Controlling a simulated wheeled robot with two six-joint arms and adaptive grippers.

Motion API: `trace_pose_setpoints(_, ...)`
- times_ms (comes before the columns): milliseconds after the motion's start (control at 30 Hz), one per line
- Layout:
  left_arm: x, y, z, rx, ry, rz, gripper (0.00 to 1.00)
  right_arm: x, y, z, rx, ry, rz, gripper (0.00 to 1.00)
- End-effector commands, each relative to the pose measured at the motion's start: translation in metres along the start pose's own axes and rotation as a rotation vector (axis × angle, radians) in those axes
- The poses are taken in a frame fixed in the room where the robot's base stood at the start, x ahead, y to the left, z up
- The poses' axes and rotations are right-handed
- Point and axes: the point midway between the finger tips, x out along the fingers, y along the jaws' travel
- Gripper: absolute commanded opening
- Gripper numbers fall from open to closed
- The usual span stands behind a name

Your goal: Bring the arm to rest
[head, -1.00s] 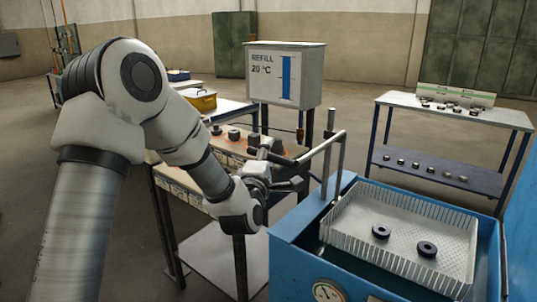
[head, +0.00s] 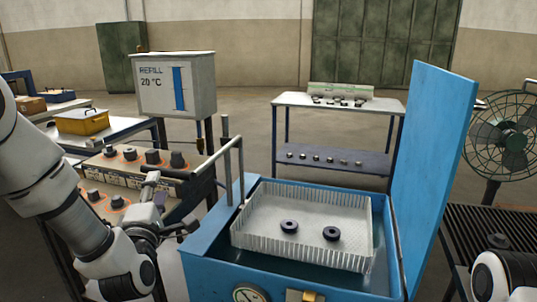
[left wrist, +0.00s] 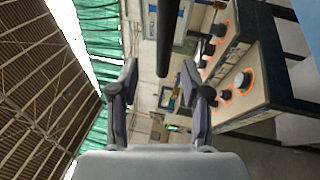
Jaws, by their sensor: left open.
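My left gripper (head: 172,206) is open and empty in the head view. It stands left of the blue tank (head: 208,243), near the front end of the table with dark knobs. A white arm link of mine shows at the lower right of the head view; my right gripper is not in view.
A white basket (head: 262,258) with two dark rings (head: 289,227) sits in the tank. A bent grey handle (head: 240,165) rises near my left gripper. The raised blue lid (head: 433,165), a fan (head: 505,130) and a dark slatted rack (head: 480,220) stand right.

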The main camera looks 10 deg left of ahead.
Motion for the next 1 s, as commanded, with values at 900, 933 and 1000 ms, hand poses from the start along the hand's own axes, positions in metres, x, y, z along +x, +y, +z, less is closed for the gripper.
trace_pose_setpoints(900, -0.398, -0.348, -0.017, 1.315, -1.508, -1.272, 0.47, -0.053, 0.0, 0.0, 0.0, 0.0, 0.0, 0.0)
trace_pose_setpoints(933, -0.399, -0.347, -0.017, 1.328, -1.531, -1.262, 0.47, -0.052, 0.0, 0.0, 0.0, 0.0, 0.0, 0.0)
trace_pose_setpoints(1000, -0.398, -0.347, -0.017, 1.344, -1.55, -1.246, 0.47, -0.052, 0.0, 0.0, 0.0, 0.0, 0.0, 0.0)
